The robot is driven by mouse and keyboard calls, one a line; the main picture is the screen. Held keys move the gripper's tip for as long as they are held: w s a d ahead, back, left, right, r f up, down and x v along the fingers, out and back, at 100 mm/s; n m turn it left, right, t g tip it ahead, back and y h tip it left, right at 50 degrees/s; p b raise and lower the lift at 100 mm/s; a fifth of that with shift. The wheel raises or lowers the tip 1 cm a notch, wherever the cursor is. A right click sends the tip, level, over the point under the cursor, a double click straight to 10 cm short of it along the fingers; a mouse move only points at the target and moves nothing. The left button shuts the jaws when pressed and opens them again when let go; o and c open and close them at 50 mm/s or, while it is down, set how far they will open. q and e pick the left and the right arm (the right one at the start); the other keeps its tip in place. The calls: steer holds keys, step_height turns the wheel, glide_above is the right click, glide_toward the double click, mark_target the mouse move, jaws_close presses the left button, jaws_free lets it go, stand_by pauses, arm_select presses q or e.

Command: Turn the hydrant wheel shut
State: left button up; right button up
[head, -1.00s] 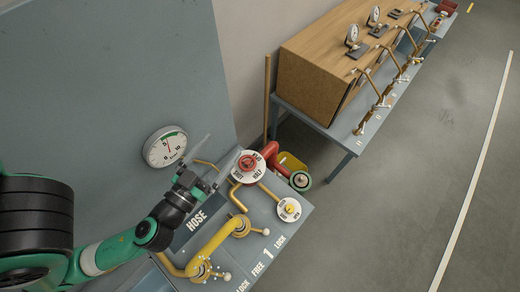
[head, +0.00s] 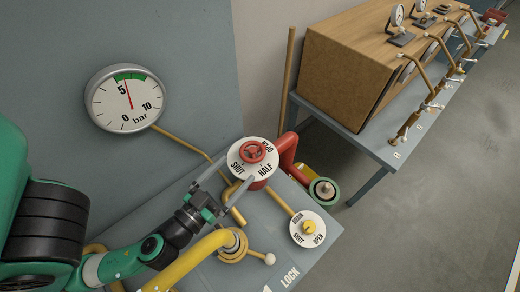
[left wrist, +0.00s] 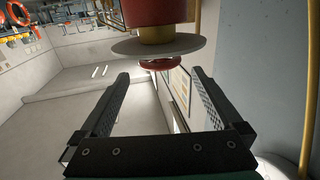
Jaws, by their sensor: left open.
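The red hydrant wheel (head: 254,151) sits at the centre of a round white dial (head: 239,172) marked OPEN, HALF and SHUT. Its exact setting is too small to read. In the left wrist view the wheel (left wrist: 160,64) shows beyond and between the fingertips, partly hidden by the dial's edge (left wrist: 130,47). My left gripper (head: 236,170) is open and empty, its two fingers reaching toward the dial from the lower left. I cannot tell whether a finger touches the dial. My right gripper is out of view.
A pressure gauge (head: 125,99) on the grey panel reads just above 5 bar. A smaller dial with a yellow knob (head: 309,227) and a yellow pipe (head: 195,258) with a lever stand close by. A wooden cabinet (head: 345,75) is on a bench behind.

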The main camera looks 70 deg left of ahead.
mark_target(261, 143)
arm_select(q)
steer(key=shift+w+a+r+p, duration=0.15)
steer(key=shift+w+a+p, duration=0.05)
steer(key=shift+w+p, duration=0.15)
steer(key=p+x, duration=0.3)
steer(key=shift+w+a+r, duration=0.2)
steer(key=shift+a+r, duration=0.05)
steer(key=shift+r, duration=0.15)
steer(key=p+x, duration=0.1)
steer(key=x, duration=0.1)
steer(key=p+x, duration=0.1)
steer(key=x, duration=0.1)
steer(key=p+x, duration=0.1)
steer(key=x, duration=0.1)
steer(key=shift+w+a+f, duration=0.1)
steer(key=shift+w+f, duration=0.2)
steer(key=shift+f, duration=0.05)
steer(key=shift+w+a+f, duration=0.1)
steer(key=shift+w+a, duration=0.1)
steer(key=shift+w, duration=0.1)
